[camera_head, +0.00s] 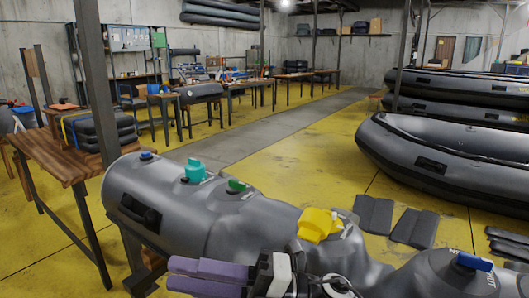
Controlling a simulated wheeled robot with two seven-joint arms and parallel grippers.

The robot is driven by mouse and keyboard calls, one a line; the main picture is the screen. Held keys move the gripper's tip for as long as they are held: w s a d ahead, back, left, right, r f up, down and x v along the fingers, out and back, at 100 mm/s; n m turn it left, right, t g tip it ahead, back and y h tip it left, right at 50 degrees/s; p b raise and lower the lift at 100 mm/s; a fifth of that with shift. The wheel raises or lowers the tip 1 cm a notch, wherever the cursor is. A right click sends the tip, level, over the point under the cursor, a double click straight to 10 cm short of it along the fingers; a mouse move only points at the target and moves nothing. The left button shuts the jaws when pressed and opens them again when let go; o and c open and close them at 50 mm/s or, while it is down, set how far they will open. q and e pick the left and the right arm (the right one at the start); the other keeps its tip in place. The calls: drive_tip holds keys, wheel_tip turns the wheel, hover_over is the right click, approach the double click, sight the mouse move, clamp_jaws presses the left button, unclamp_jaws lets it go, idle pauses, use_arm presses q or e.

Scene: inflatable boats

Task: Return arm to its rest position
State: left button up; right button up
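My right gripper (182,274) is at the bottom edge, in front of the grey inflatable tube (230,212). Its two purple fingers point left and lie close together in this view. I see nothing held between them, but I cannot tell whether they are open or shut. My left gripper is not in view. On top of the tube sit a teal valve cap (195,171), a green cap (237,186), a yellow cap (319,225) and a blue cap (473,261). A small blue piece (146,155) is at its far left end.
A wooden workbench (58,158) with stacked black pads stands at the left, beside a dark post (97,80). Grey inflatable boats (450,155) are stacked at the right. Dark flat panels (415,228) lie on the yellow floor. A grey walkway (262,133) behind the tube is clear.

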drive_tip(key=w+d+f+m+t+h, duration=0.2)
drive_tip(key=d+f+m+t+h, duration=0.6)
drive_tip(key=m, duration=0.5)
drive_tip(key=w+d+f+m+t+h, duration=0.3)
drive_tip(key=d+f+m+t, duration=0.55)
drive_tip(key=m, duration=0.45)
drive_tip(key=s+d+f+m+g+h, duration=0.3)
drive_tip(key=s+d+f+m, duration=0.2)
drive_tip(key=s+f, duration=0.5)
drive_tip(key=s+d+f+m+g+h, duration=0.4)
drive_tip(key=s+d+f, duration=0.3)
drive_tip(key=s+f, duration=0.4)
wheel_tip(320, 180, down, 4)
drive_tip(key=shift+s+r+m+h, duration=0.15)
drive_tip(key=shift+m+h, duration=0.15)
drive_tip(key=shift+m, duration=0.2)
